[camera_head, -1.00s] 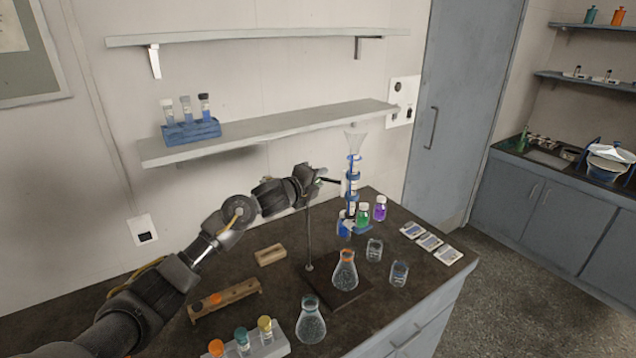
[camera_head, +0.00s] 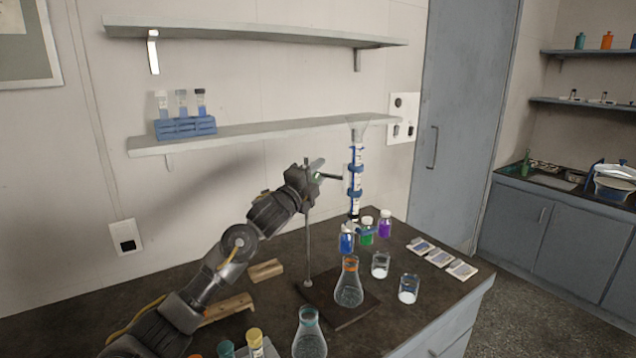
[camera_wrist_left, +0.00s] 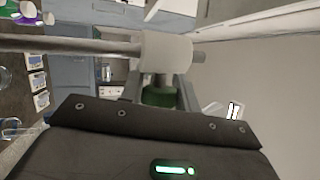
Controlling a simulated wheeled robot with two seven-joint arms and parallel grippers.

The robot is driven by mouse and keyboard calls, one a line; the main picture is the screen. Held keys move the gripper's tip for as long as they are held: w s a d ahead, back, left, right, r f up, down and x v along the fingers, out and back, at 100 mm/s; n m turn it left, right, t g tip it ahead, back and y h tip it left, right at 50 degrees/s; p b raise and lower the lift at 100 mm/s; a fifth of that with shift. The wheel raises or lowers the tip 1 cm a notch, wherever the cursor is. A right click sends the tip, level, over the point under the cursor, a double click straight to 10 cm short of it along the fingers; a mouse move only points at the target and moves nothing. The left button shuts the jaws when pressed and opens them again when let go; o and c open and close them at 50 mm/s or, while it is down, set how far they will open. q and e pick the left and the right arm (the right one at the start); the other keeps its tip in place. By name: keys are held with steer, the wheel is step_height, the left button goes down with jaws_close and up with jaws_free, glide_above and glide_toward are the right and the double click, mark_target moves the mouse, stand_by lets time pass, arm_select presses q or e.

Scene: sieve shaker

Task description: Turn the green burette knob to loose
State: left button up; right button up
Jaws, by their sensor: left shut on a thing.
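The burette (camera_head: 355,178) stands upright on its stand, with a funnel at its top and blue clamps. The thin stand rod (camera_head: 308,240) rises from a dark base plate (camera_head: 340,308). My left gripper (camera_head: 314,171) is at the top of the rod, to the left of the burette. In the left wrist view, the green knob (camera_wrist_left: 159,96) sits between my fingers, below a pale clamp block (camera_wrist_left: 165,52) on a rod. The gripper is shut on the knob. The fingers partly hide it. My right gripper is not in view.
An orange-necked flask (camera_head: 348,290) stands on the base plate. Blue, green and purple bottles (camera_head: 367,232) and two small beakers (camera_head: 380,265) are nearby. A wall shelf (camera_head: 270,134) runs close behind the arm. Labelled cards (camera_head: 441,258) lie at the bench's right.

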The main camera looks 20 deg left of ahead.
arm_select(q)
steer(key=o, duration=1)
steer(key=shift+c, duration=0.2)
steer(key=shift+s+a+f, duration=0.1)
steer(key=shift+s+f, duration=0.1)
steer(key=shift+s, duration=0.15)
steer(key=b+v, duration=0.3)
steer(key=v, duration=0.7)
